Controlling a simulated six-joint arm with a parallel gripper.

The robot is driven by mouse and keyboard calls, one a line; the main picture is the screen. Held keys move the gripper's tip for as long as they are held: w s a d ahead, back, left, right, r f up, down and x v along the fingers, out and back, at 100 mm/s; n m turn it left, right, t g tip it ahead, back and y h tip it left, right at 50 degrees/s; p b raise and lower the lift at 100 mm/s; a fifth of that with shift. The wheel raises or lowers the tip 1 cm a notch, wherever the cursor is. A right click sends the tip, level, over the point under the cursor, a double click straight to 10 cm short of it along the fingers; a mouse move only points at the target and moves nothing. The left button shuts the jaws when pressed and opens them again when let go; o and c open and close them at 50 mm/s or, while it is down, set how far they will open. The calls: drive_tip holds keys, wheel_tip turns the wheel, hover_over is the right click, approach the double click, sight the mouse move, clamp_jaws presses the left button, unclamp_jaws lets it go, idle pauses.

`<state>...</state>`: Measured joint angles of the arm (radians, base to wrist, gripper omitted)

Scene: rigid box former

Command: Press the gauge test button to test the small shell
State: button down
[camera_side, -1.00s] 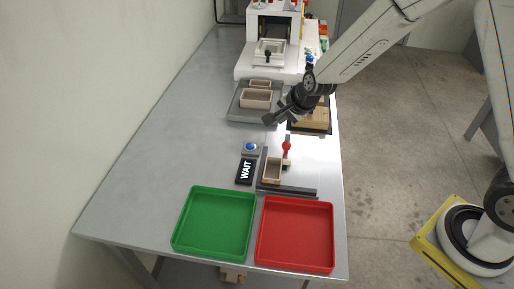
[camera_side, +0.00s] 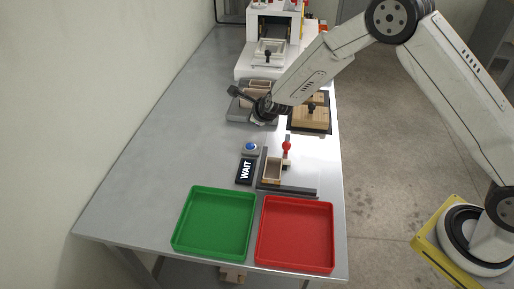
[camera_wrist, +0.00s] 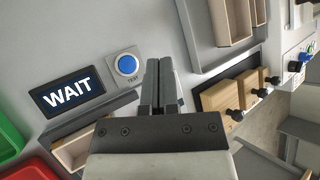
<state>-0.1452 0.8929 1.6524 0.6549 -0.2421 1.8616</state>
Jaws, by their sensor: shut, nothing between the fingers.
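The blue gauge test button (camera_side: 250,147) sits on a small grey plate on the table, and it also shows in the wrist view (camera_wrist: 127,65) with "TEST" beside it. The display (camera_side: 246,171) next to it reads WAIT (camera_wrist: 68,92). The small shell (camera_side: 272,170), a tan open box, rests in the grey gauge fixture (camera_side: 300,190); part of it shows in the wrist view (camera_wrist: 82,148). My gripper (camera_side: 234,92) is shut and empty, above the table on the far side of the button, apart from it. In the wrist view, the fingers (camera_wrist: 160,65) are together right of the button.
A green tray (camera_side: 213,222) and a red tray (camera_side: 296,234) lie at the front. A grey tray with tan boxes (camera_side: 262,84) is behind my gripper, and wooden blocks (camera_side: 310,118) sit at the right. A white machine (camera_side: 272,30) stands at the back. The table's left side is clear.

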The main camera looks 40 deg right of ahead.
sight(249, 143)
idle(0.4)
drive_tip(key=shift+f, duration=4.4)
drive_tip(key=shift+f, duration=0.9)
drive_tip(key=shift+r, duration=0.9)
drive_tip(key=shift+r, duration=0.1)
drive_tip(key=shift+r, duration=2.4)
